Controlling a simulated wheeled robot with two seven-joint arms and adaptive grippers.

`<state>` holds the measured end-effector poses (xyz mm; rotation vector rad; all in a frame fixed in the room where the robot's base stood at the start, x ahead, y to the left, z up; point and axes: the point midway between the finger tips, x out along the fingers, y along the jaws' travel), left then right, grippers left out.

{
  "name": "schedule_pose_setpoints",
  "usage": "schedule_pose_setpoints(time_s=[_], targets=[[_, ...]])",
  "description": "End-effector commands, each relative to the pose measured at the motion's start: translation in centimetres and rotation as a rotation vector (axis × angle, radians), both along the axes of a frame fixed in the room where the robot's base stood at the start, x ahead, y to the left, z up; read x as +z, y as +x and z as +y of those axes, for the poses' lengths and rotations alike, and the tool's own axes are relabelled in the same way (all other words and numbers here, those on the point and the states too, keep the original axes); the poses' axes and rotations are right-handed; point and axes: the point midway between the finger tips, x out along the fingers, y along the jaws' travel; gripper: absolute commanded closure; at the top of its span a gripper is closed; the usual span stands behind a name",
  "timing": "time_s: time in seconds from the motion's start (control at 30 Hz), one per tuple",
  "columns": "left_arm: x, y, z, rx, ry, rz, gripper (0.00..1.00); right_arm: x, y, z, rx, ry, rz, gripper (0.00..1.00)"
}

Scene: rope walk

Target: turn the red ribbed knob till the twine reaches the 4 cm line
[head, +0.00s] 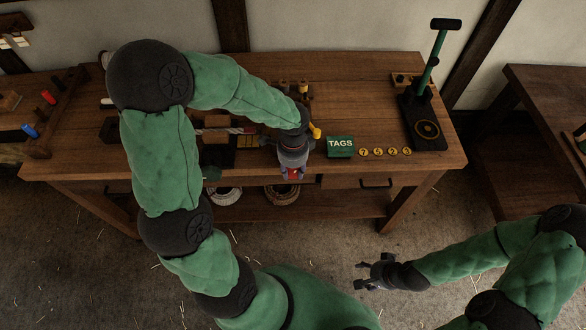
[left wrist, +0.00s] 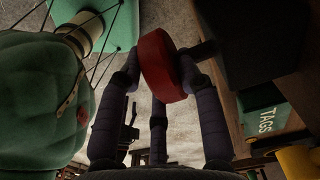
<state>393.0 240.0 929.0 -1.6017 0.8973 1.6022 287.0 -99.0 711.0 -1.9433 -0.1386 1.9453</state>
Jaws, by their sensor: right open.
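The red ribbed knob (head: 292,174) is at the front edge of the bench, below my left gripper's wrist. In the left wrist view the red knob (left wrist: 162,66) sits between the fingertips. My left gripper (head: 291,168) has its fingers closed against the knob's sides (left wrist: 160,75). A pale twine with reddish strands (head: 228,130) runs along the bench to the left of my left gripper. The 4 cm line cannot be made out, and my left arm covers part of that area. My right gripper (head: 370,272) is open and empty, low over the floor in front of the bench.
A green TAGS box (head: 341,147) stands right of my left gripper, with several yellow round tags (head: 378,152) beside it. A green-handled press (head: 425,120) is at the bench's right end. Coils (head: 283,194) lie on the lower shelf. The floor before the bench is mostly clear.

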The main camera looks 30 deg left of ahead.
Motion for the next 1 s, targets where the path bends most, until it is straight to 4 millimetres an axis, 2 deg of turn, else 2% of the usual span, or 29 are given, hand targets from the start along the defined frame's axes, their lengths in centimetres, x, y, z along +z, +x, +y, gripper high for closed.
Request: schedule_pose_setpoints(time_s=[0.03,0.07,0.53,0.8,0.83,0.9,1.0], targets=[[-0.01,0.01,0.01,0.0,0.0,0.0,0.91,0.0,0.0,0.0,0.0,0.0,0.0,0.41],[-0.01,0.01,0.01,0.0,0.0,0.0,0.97,0.0,0.0,0.0,0.0,0.0,0.0,0.41],[-0.09,0.1,-0.28,-0.002,0.113,0.07,0.97,-0.19,0.0,0.0,0.0,0.0,0.0,0.41],[-0.07,0.07,-0.19,0.0,0.119,0.074,0.97,-0.18,-0.01,0.0,0.0,0.0,0.0,0.41],[-0.07,0.07,-0.19,0.0,0.118,0.074,0.62,-0.18,-0.01,0.0,0.0,0.0,0.0,0.41],[-0.06,0.08,-0.19,0.0,0.118,0.074,0.42,-0.18,-0.01,0.0,0.0,0.0,0.0,0.41],[-0.05,0.09,-0.19,0.0,0.118,0.073,0.41,-0.18,0.0,0.0,0.0,0.0,0.0,0.41]])
